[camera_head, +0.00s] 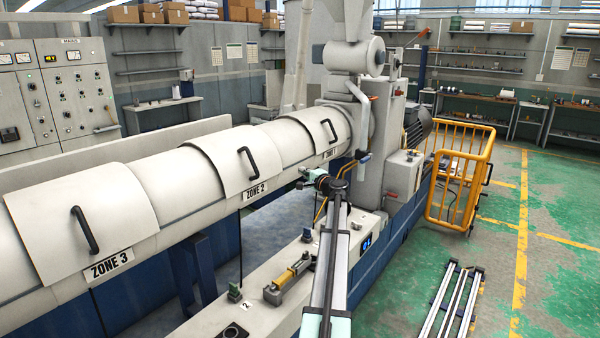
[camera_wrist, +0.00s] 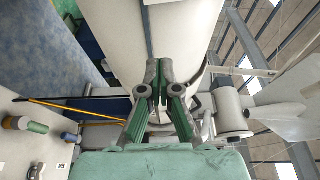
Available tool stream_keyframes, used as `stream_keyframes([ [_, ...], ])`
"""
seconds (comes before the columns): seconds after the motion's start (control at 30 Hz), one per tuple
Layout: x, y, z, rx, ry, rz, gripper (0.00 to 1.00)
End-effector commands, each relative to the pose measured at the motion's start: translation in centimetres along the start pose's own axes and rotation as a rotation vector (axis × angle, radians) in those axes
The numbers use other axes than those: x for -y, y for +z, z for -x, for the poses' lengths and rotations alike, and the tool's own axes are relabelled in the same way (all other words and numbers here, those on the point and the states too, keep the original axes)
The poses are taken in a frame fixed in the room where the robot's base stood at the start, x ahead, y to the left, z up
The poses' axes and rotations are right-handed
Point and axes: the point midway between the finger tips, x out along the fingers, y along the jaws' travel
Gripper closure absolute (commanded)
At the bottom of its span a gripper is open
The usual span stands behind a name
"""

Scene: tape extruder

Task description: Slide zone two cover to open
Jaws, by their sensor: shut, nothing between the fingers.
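The zone two cover (camera_head: 212,150) is a curved off-white shell over the long barrel in the head view. It has a black bar handle (camera_head: 247,163) and sits above the label "ZONE 2" (camera_head: 255,190). My gripper (camera_head: 301,183) is small in the head view, to the right of this handle and apart from it, in front of the barrel. In the wrist view my gripper (camera_wrist: 156,94) has its green and grey fingers together with nothing between them. A white curved surface lies beyond the fingers there; I cannot tell which cover it is. No handle shows in the wrist view.
The zone one cover (camera_head: 308,140) and zone three cover (camera_head: 85,220) flank it on the same barrel. A bench (camera_head: 215,325) with small fittings runs in front. A yellow railing (camera_head: 460,175) stands at the right. Open floor shows at the far right.

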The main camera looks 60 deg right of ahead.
Motion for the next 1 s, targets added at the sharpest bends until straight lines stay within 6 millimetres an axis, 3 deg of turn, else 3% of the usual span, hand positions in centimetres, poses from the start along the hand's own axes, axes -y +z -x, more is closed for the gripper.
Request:
stream_keyframes([
  [0.43,0.2,-0.1,-8.6,0.001,0.003,0.002,1.00],
  [0.5,0.2,1.6,-7.3,0.000,0.002,0.001,1.00],
  [0.63,0.2,2.9,-6.8,0.001,0.002,0.003,1.00],
  [1.0,-0.1,3.8,-6.7,0.000,0.002,0.003,1.00],
])
